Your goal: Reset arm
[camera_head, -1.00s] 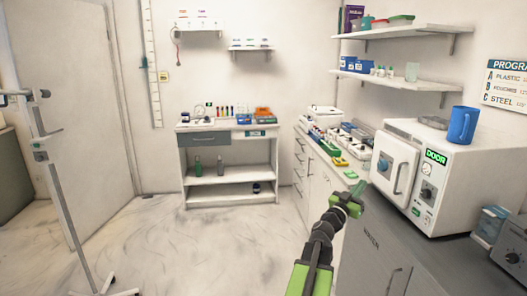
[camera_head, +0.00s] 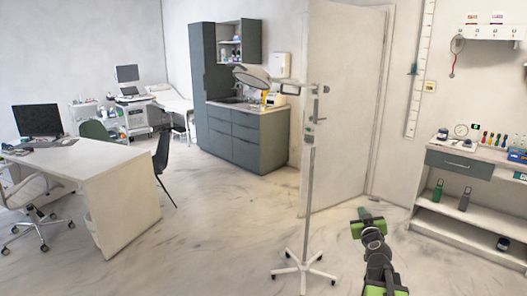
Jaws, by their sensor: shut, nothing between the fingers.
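My gripper (camera_head: 369,219) is green and dark grey and shows at the bottom right of the head view. It is shut and empty, held out over the pale floor. My arm reaches up to it from the bottom edge. It looks apart from the furniture around it.
A lamp stand (camera_head: 308,200) on a wheeled base stands just left of my gripper. A low shelf unit (camera_head: 470,228) is at the right, beside a door (camera_head: 340,120). A white desk (camera_head: 95,180) and chairs are at the left. Open floor lies between desk and stand.

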